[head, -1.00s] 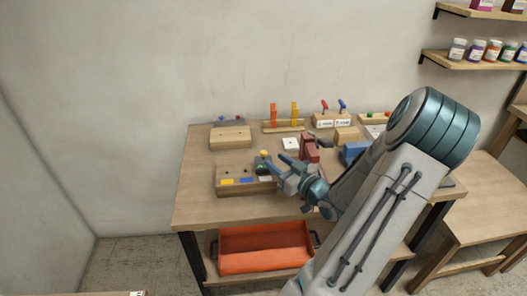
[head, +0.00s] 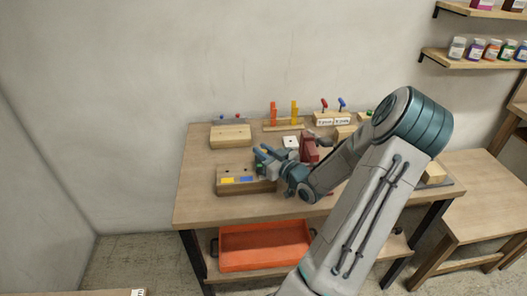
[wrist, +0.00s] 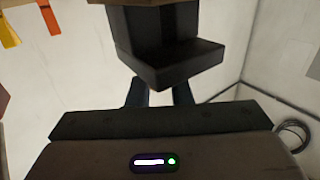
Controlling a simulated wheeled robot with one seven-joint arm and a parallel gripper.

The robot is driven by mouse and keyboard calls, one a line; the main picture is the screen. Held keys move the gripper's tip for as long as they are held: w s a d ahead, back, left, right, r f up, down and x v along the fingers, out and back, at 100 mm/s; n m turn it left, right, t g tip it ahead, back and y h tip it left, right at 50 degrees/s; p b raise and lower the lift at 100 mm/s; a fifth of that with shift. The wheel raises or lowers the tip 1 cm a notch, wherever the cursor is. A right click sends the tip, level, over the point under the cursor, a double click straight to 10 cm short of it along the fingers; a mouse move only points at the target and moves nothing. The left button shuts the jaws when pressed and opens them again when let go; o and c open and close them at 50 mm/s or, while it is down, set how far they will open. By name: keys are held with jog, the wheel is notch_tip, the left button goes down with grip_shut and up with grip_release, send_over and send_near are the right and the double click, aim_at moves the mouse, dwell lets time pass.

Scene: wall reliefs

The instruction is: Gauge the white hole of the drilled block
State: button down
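The drilled block (head: 235,189) is a wooden block at the front left of the bench. Its yellow mark (head: 227,181) and blue mark (head: 245,180) show; its white part is hidden behind my gripper (head: 262,152). My gripper is above and behind the block's right end, its two blue fingers pointing up-left and apart. In the wrist view, a dark stepped piece (wrist: 165,60) covers the fingertips. I cannot tell whether the fingers grip it.
A second wooden block (head: 230,137) and a rack with orange and yellow uprights (head: 283,126) stand behind. A white square pad (head: 290,142) and a dark red piece (head: 309,149) are near my wrist. An orange tray (head: 263,247) is below.

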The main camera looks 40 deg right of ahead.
jog(key=shift+r+p, duration=1)
jog(key=shift+r, duration=0.6)
jog(key=shift+f, duration=0.1)
jog(key=c, duration=1.3)
grip_release()
jog(key=s, duration=0.4)
jog(key=s+b, duration=0.1)
jog(key=s, duration=0.4)
jog(key=s+b, duration=0.1)
jog(key=s, duration=0.4)
jog(key=shift+d, duration=0.25)
jog(key=shift+w, duration=0.2)
